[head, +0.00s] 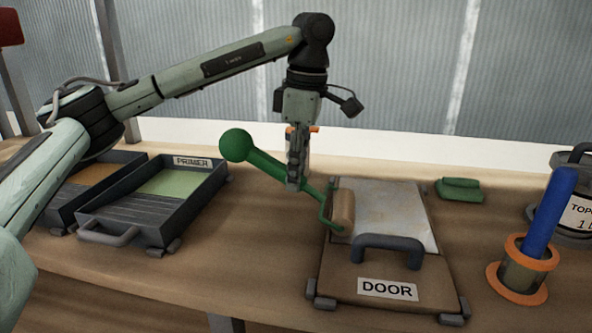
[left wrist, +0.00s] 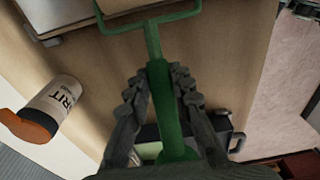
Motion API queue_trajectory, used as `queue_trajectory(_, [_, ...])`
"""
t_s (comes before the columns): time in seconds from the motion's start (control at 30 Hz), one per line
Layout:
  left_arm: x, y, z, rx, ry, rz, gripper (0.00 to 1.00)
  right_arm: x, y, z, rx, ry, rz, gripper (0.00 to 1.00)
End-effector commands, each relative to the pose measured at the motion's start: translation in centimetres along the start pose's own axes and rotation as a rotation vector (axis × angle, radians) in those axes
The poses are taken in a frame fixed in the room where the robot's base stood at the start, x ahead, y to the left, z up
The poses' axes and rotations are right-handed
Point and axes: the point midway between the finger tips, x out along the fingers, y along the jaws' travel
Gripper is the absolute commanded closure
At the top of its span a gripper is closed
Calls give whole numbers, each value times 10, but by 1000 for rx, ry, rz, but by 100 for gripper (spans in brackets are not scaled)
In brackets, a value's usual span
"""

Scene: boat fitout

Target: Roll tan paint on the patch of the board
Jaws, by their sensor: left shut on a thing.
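My left gripper (head: 295,185) is shut on the green roller (head: 265,165); the wrist view shows the roller's green shaft (left wrist: 162,95) between both fingers. The handle's round end points left and up. The tan roller sleeve (head: 342,210) is at the left edge of the pale, whitish patch (head: 390,205) of the board (head: 340,275). I cannot tell whether the sleeve touches it. The board is brown, labelled DOOR, with a dark handle. A tray (head: 90,185) with tan-orange paint stands at the left, partly behind my arm. My right gripper is not in view.
The PRIMER tray (head: 150,212) holds light green paint. A green block (head: 458,189) lies right of the board. A blue-handled thing in an orange-rimmed holder (head: 518,285) and a labelled tin (head: 572,222) stand farther right. A white bottle (left wrist: 55,103) shows in the wrist view.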

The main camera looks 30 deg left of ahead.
Motion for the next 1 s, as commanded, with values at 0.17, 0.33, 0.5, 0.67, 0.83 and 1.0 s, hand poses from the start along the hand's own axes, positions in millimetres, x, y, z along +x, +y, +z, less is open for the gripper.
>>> queue_trajectory(0.17, [4, 0, 0, 0, 0, 1, 100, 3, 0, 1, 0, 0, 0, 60])
queue_trajectory(0.33, [6, 0, 1, 0, -1, 1, 100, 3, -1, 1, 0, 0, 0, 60])
queue_trajectory(0.5, [3, 0, 8, 2, 0, 1, 100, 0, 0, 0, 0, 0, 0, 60])
queue_trajectory(0.67, [0, 0, 23, 1, 0, 0, 100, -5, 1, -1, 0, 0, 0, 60])
queue_trajectory(0.83, [1, 0, 25, -1, 0, 1, 100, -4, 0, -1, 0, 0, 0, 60])
queue_trajectory(1.0, [2, 0, 24, -1, 0, 1, 100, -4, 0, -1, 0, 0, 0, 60])
